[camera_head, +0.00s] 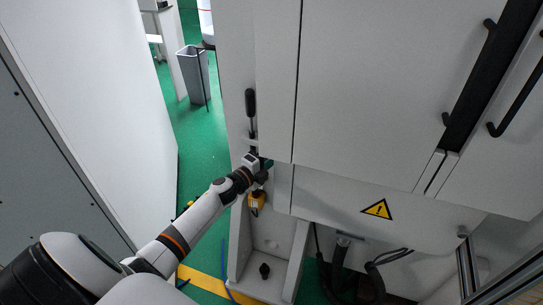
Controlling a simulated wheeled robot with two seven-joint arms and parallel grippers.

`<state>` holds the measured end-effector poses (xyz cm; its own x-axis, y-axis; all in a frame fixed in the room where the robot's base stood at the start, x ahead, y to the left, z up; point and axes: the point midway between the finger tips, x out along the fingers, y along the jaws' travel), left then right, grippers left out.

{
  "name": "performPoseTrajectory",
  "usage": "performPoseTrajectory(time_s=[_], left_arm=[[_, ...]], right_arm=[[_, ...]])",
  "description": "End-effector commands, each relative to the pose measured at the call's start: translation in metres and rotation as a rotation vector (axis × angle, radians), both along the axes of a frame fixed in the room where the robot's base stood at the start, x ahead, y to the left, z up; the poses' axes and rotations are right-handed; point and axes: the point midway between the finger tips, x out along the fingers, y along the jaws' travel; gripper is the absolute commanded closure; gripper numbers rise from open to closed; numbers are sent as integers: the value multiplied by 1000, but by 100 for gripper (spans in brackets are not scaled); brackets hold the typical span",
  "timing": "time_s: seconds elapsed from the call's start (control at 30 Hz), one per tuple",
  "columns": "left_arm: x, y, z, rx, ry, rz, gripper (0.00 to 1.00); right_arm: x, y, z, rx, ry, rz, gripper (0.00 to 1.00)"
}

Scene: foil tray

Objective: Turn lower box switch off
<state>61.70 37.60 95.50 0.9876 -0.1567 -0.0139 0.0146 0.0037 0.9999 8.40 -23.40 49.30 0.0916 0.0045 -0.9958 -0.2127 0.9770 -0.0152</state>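My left arm reaches in from the lower left, and my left gripper (263,166) is at the lower front edge of the white cabinet. Its fingers are small and partly hidden, so I cannot tell whether they are open or shut. A yellow switch box (257,201) sits just below the gripper, on the narrow side of the cabinet. A dark part shows between the gripper and the yellow box; I cannot tell whether the gripper touches it. The switch position is not readable. My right gripper is not in view.
A black handle (250,104) is on the cabinet above the gripper. The large cabinet doors (370,90) fill the right, with a yellow warning triangle (378,209) below. Dark hoses (340,262) hang under it. A white panel (95,90) stands left; green floor lies between.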

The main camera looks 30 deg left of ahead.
Motion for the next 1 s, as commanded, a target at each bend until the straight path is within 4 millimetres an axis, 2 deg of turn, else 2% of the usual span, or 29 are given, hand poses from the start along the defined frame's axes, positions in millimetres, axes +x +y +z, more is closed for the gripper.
performPoseTrajectory(time_s=[0.03, 0.13, 0.4, 0.53, 0.67, 1.0], left_arm=[[0, 0, -1, -1, 1, 0, 66], [0, 0, -1, -1, 1, 1, 50], [-1, 0, -1, 0, 1, 1, 49], [-8, 2, -1, 0, 1, 1, 49], [-30, 4, -2, 3, 2, -1, 49], [-98, 15, -2, 0, 3, 0, 49]], right_arm=[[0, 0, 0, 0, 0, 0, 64], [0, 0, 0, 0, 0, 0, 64], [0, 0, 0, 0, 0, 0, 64], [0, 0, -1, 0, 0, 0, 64], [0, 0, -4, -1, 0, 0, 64], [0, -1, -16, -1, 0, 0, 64]])
